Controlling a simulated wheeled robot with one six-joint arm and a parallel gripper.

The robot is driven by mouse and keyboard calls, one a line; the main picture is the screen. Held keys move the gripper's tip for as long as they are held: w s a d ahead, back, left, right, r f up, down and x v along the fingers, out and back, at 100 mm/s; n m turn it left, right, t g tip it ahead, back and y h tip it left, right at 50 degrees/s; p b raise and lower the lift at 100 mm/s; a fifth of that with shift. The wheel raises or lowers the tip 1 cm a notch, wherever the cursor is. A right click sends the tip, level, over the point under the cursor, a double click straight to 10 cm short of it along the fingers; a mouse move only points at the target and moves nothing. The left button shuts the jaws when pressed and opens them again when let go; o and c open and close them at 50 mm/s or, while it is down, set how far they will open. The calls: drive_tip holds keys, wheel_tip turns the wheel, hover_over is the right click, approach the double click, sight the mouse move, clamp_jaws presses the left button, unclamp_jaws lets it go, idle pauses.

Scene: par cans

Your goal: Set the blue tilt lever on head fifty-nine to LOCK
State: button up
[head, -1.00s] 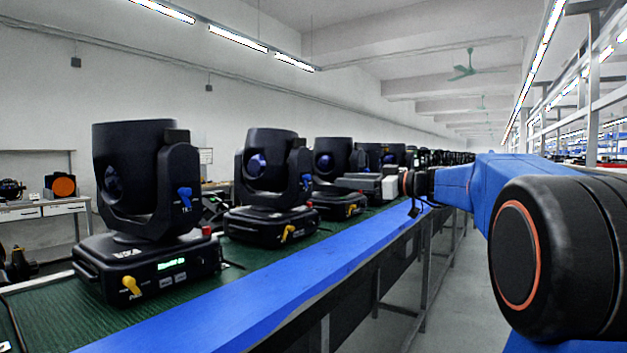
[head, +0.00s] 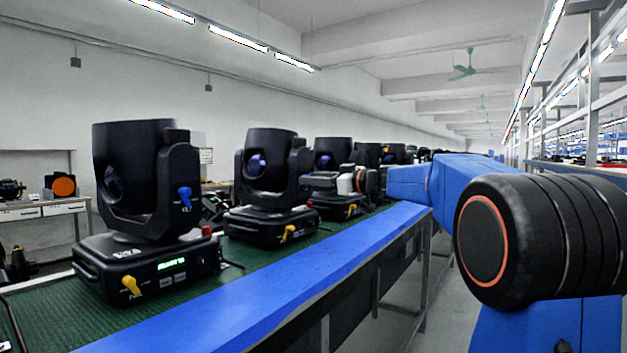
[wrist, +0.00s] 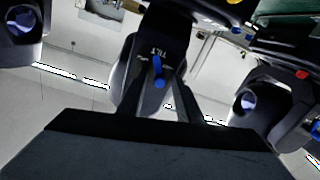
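A blue tilt lever (wrist: 157,68) shows near the middle of the wrist view, on a black moving head's arm beside an upside-down TILT label. The lever lies roughly along the picture's vertical. My gripper (wrist: 161,88) is open, its fingers apart, with the lever showing between them; contact cannot be told. In the head view my gripper (head: 318,181) is beside the second head (head: 268,165) in the row, and that head's lever is hidden there. The number fifty-nine cannot be read on any head.
The nearest head (head: 135,180) has its own blue lever (head: 185,197) and a yellow lever (head: 131,286). More heads recede along the green bench top (head: 235,275) with its blue edge (head: 260,305). The aisle at right is clear. Another head's blue lever (wrist: 315,130) shows at the wrist view's right.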

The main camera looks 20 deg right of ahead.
clamp_jaws()
drive_tip(key=shift+m, duration=0.3)
drive_tip(key=m, duration=0.3)
drive_tip(key=w+d+m, duration=0.1)
drive_tip(key=m, duration=0.3)
drive_tip(key=w+d+m, duration=0.1)
drive_tip(key=m, duration=0.3)
drive_tip(key=shift+d, duration=0.25)
drive_tip(key=shift+m, duration=0.3)
idle(0.3)
unclamp_jaws()
